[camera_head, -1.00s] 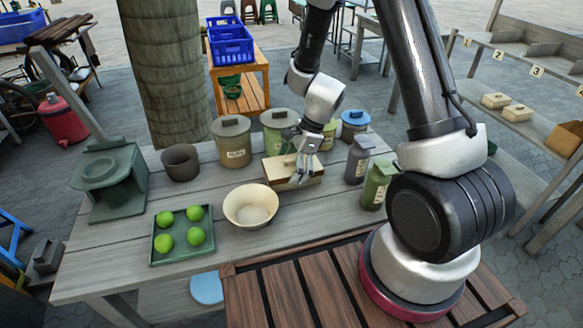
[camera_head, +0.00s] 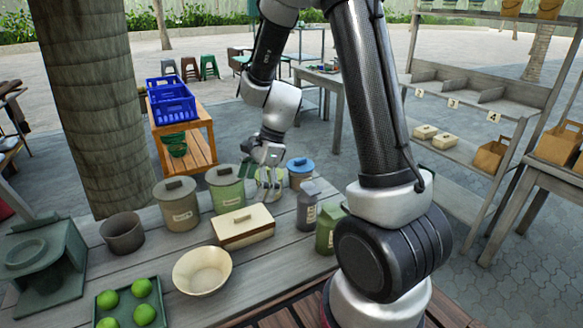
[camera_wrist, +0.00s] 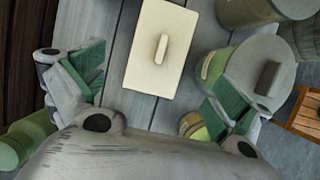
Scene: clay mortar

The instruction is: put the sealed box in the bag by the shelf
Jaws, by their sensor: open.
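A cream box with a closed lid and a bar handle (camera_head: 243,227) lies on the grey plank table. It also shows in the wrist view (camera_wrist: 160,48), lid up, ahead of the fingers. My gripper (camera_head: 268,180) is open and empty, beyond and right of the box, near the lidded tins. In the wrist view its green-padded fingertips (camera_wrist: 160,92) are spread wide, clear of the box. A brown handled bag (camera_head: 489,158) stands at the right by the numbered shelf (camera_head: 450,100). Its inside is hidden.
Tins (camera_head: 178,204), a green canister (camera_head: 327,232) and a grey canister (camera_head: 307,206) surround the box. A cream bowl (camera_head: 202,270) sits in front. Two similar small boxes (camera_head: 425,132) lie on the shelf. Another brown bag (camera_head: 560,144) stands farther right on a table.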

